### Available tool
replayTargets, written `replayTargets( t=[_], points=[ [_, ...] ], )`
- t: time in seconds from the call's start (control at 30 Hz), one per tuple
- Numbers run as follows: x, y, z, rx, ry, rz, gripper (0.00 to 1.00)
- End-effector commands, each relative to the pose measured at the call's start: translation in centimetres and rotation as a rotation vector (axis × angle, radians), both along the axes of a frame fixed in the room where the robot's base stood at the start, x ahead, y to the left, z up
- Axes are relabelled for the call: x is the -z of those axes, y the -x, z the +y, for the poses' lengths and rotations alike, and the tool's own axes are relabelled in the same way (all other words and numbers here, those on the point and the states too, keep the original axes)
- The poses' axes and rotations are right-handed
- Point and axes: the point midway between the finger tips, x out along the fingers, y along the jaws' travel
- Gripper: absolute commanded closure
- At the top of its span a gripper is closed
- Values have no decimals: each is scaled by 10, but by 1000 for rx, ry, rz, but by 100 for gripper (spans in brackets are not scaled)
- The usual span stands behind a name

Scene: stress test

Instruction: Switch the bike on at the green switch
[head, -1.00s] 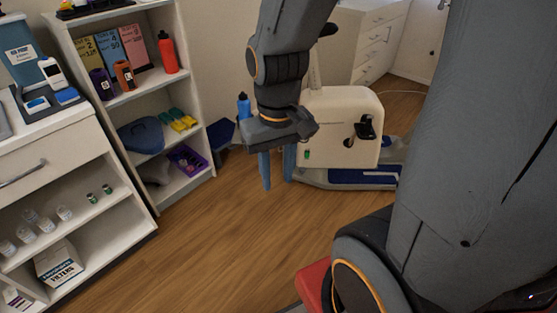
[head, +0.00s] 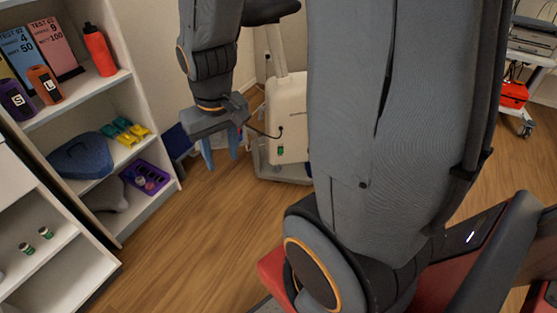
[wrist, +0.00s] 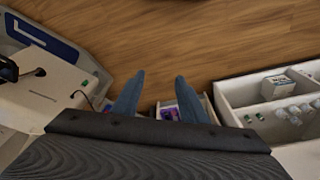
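The exercise bike has a cream housing (head: 287,100). In the head view it stands beyond my gripper, its right part hidden behind my arm. The green switch (head: 280,151) is a small spot low on the housing, near a dark cord. My gripper (head: 220,157) is left of the switch in the picture, fingers pointing down. Its two blue fingers are apart with nothing between them, as the wrist view also shows (wrist: 159,79). In the wrist view the bike housing (wrist: 45,90) is at the left, apart from the fingers.
A white shelf unit (head: 152,203) with bottles, a blue cushion (head: 80,157) and a purple tray (head: 147,179) stands at the left. Wooden floor (head: 200,240) between shelf and bike is clear.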

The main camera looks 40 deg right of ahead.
Motion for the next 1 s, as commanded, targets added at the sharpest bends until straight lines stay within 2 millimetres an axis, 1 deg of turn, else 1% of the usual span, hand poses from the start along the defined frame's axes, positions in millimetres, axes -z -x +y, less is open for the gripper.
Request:
replayTargets(
  t=[0.03, 0.1, 0.17, 0.4, 0.57, 0.7, 0.77, 1.0],
  points=[
    [26, -16, -5, 9, 3, -19, 61],
    [46, -33, -12, 17, 7, -46, 61],
    [63, -49, -16, 23, 10, -71, 61],
    [131, -107, -37, 45, 23, -167, 61],
    [176, -145, -51, 59, 33, -230, 61],
    [215, -178, -65, 72, 43, -288, 61],
    [233, -191, -71, 77, 47, -311, 61],
    [300, -246, -99, 102, 66, -413, 61]
  ],
)
